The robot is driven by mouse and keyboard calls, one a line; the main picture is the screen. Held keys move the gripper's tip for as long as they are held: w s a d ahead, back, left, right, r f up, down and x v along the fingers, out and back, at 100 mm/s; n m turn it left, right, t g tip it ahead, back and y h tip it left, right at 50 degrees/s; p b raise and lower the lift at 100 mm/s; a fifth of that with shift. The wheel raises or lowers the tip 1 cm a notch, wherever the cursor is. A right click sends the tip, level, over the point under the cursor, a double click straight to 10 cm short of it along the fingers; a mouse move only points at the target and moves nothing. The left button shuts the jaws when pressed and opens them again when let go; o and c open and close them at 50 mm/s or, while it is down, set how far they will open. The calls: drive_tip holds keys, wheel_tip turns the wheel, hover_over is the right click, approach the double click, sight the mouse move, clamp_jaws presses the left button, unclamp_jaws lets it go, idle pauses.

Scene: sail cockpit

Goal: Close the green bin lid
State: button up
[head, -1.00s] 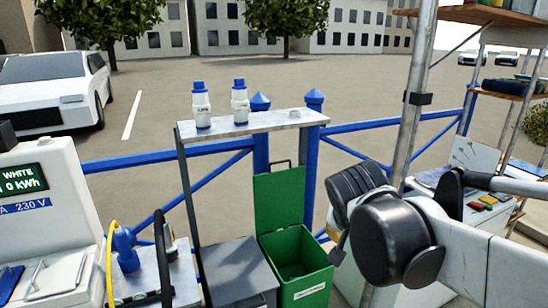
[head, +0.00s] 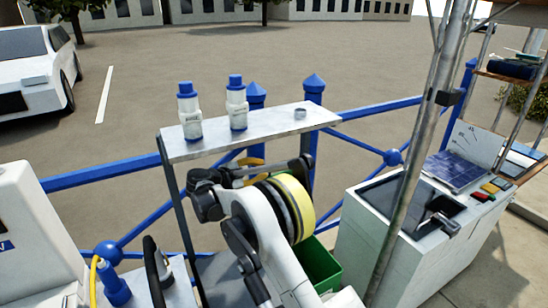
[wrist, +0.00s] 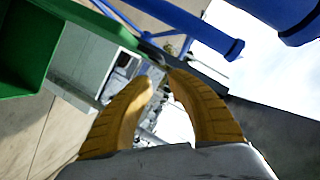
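The green bin (head: 322,268) stands below the shelf in the head view, and only its right part shows beside my arm. In the head view my gripper is in front of the shelf, partly hidden by my wrist.
A narrow shelf (head: 285,118) with two blue-capped bottles (head: 189,112) (head: 236,103) and a small metal piece stands behind my arm. Blue railing (head: 375,108) runs behind. A metal pole (head: 412,150) and white console (head: 385,225) stand right. A grey box is partly hidden below.

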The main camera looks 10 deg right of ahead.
sight(277, 165)
drive_tip(key=b+x, duration=0.1)
drive_tip(key=x, duration=0.4)
drive_tip(key=b+x, duration=0.2)
drive_tip(key=x, duration=0.3)
drive_tip(key=shift+w+d, duration=0.1)
drive_tip(key=shift+w, duration=0.4)
clamp_jaws()
